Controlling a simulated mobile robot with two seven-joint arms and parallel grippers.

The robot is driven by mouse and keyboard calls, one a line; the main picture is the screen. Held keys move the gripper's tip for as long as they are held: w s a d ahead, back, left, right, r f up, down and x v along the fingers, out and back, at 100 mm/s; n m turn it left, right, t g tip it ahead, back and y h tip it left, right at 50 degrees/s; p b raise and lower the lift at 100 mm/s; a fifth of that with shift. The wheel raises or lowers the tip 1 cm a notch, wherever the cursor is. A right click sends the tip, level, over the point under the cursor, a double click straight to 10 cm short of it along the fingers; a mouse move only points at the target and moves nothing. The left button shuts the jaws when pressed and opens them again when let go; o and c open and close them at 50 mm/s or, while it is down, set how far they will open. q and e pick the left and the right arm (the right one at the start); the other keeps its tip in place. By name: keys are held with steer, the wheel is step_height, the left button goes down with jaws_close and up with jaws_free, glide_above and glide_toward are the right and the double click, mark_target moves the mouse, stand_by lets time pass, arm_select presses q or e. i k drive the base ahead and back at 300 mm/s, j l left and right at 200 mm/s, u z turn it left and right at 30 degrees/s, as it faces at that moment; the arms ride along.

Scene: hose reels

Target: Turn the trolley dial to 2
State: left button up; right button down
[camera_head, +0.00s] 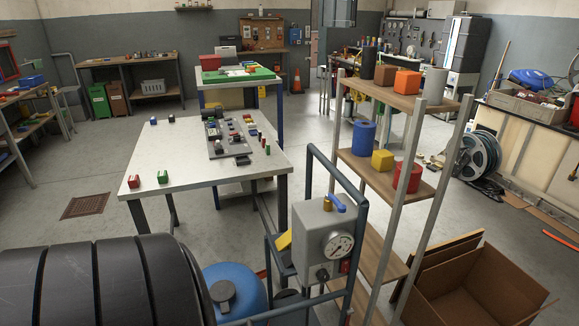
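The trolley (310,155) is a dark blue tube frame at the bottom centre, with a grey control box (309,222) on it. A round white gauge (338,245) with a red mark is on the box's front. A small black knob (323,274), which looks like the dial, sits below the gauge; its setting and any numbers are too small to read. A red switch (345,266) is to its right. A brass fitting with a blue lever (337,203) is on top of the box. Neither of my grippers is in view.
A blue tank (236,292) and a large black ribbed round object (95,285) fill the lower left. A shelf rack (398,180) stands close right of the trolley, with an open cardboard box (470,285) beyond. A white table (190,178) stands behind. Open floor lies left of it.

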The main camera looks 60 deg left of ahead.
mark_target(323, 275)
steer(key=u, duration=1.75)
